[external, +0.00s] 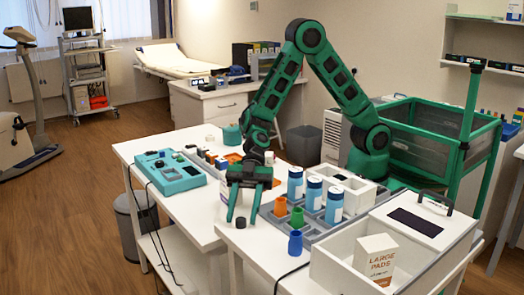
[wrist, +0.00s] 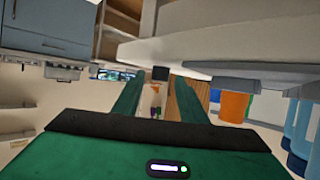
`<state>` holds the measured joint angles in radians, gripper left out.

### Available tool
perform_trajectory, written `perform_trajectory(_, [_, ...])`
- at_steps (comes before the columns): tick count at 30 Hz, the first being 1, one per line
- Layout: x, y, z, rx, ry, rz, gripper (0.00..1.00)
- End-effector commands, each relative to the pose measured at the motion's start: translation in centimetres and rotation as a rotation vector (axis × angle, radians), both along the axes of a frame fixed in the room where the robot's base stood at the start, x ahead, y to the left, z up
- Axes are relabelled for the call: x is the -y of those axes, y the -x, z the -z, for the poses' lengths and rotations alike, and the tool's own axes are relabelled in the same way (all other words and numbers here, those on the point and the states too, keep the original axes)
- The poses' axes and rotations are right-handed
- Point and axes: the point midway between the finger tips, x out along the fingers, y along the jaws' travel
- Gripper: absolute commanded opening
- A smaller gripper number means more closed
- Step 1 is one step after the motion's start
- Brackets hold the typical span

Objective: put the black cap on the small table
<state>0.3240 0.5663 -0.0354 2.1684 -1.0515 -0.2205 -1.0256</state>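The black cap (external: 241,222) is a small dark disc on a white tabletop near the table's left edge, in front of the grey tray. In the wrist view the black cap (wrist: 160,73) appears upside down between the far ends of my fingers. My gripper (external: 242,220) points down, with its two green fingers spread on either side of the cap. My gripper (wrist: 157,95) is open, with visible room around the cap. Two white work surfaces adjoin; I cannot tell which is the small table. One white tabletop (external: 258,238) bears the cap.
A teal device (external: 172,176) lies left. A white box (external: 340,268) stands at front right.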

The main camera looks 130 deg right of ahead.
Motion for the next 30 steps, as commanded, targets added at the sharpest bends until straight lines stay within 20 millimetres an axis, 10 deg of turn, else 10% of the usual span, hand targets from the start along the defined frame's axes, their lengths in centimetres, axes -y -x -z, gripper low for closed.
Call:
perform_trajectory(15, [6.2,6.0,-3.6,0.001,0.001,0.005,0.38])
perform_trajectory(30, [7.5,7.8,-4.4,-0.012,0.009,-0.001,0.38])
